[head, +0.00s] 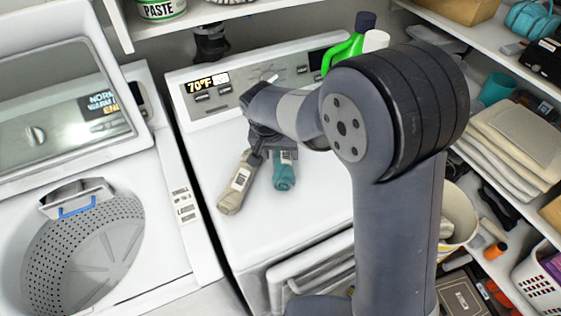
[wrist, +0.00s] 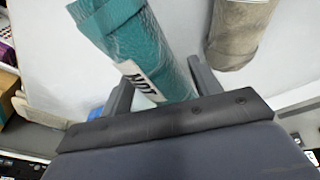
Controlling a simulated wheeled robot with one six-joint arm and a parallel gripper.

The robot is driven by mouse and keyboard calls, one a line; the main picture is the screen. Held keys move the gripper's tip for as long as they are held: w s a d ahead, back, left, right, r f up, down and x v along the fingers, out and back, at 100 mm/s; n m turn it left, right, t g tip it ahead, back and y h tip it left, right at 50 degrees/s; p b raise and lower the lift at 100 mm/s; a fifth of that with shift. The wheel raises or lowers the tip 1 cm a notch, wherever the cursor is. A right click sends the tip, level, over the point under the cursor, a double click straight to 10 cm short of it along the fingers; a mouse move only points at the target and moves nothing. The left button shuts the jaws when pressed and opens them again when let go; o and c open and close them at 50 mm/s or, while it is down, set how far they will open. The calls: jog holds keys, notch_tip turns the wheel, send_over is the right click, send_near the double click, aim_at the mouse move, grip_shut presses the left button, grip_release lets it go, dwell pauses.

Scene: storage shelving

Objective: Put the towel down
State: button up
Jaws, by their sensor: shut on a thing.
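A teal rolled towel (head: 284,172) with a white label is at the middle of the white machine's top. It fills the space between the two fingers of my gripper (head: 270,150) and also shows in the wrist view (wrist: 135,40). My gripper (wrist: 158,88) is shut on its near end. A beige rolled towel (head: 236,186) with a label lies on the machine top just left of it, outside the fingers; it also shows in the wrist view (wrist: 238,32). I cannot tell whether the teal towel touches the surface.
The white machine top (head: 285,215) is clear in front of the towels. A green bottle (head: 343,52) stands at its back. An open washer with a drum (head: 85,250) is at left. Shelves with folded towels (head: 515,140) and a white basket (head: 540,285) are at right.

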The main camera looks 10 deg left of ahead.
aim_at(279, 159)
notch_tip(279, 159, down, 3)
jog(key=shift+b, duration=0.65)
jog(key=shift+r, duration=0.1)
jog(key=o, duration=0.8)
jog(key=shift+o, duration=0.2)
jog(key=p+v, duration=0.7)
jog(key=v, duration=0.5)
jog(key=shift+a, duration=0.1)
